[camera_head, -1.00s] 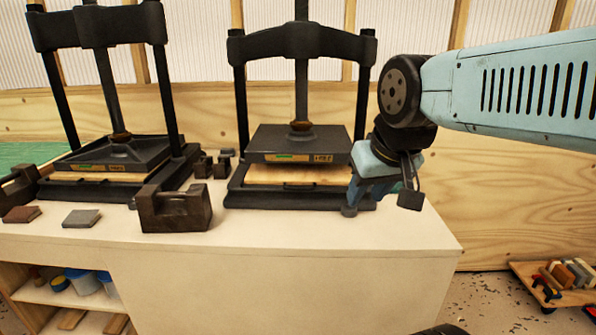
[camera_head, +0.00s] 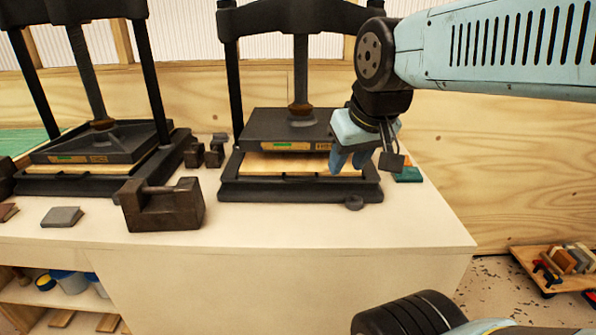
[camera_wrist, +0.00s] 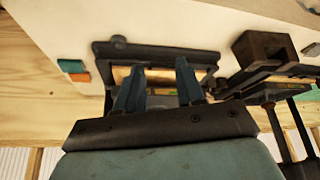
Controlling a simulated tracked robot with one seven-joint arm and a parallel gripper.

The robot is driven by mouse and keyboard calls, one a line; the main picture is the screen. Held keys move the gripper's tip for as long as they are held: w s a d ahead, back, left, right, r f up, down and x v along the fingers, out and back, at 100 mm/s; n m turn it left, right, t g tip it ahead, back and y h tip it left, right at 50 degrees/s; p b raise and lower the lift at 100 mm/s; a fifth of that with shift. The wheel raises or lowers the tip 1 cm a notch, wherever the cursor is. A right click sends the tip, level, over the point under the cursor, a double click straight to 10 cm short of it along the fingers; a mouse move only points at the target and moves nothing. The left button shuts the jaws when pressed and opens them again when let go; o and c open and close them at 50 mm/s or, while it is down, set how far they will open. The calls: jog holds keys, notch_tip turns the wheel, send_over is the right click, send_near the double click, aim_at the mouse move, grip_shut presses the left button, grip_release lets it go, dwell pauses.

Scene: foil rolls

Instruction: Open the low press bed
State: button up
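Two black screw presses stand on the white bench: the right press (camera_head: 292,126) and the left press (camera_head: 108,144). Each has a dark plate above a pale wooden bed, with a small gap. The right press's bed (camera_head: 270,165) sits in a dark base with a thin dark bar along its front. My gripper (camera_head: 347,163) is at the right end of this bed, fingers pointing down. In the wrist view, my gripper (camera_wrist: 158,80) has its two blue fingers apart, over the pale bed (camera_wrist: 157,73), with nothing clearly between them. Whether they touch it I cannot tell.
A dark brown block-like clamp (camera_head: 163,206) stands in front, between the presses. A grey tile (camera_head: 62,217) lies front left. A green block (camera_head: 408,174) lies right of the right press. The bench front right is clear. A wooden tray (camera_head: 560,277) of objects is far right.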

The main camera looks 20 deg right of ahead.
jog(key=w+n+g, duration=0.2)
jog(key=w+n, duration=0.5)
jog(key=w, duration=0.6)
jog(key=n+g, duration=0.2)
jog(key=n, duration=0.5)
send_near(306, 180)
jog(key=shift+h, duration=0.3)
jog(key=f, duration=0.2)
jog(key=w+f, duration=0.1)
jog(key=f, duration=0.4)
jog(key=shift+w+f, duration=0.2)
jog(key=shift+f, duration=0.05)
jog(key=shift+c, duration=0.5)
grip_shut()
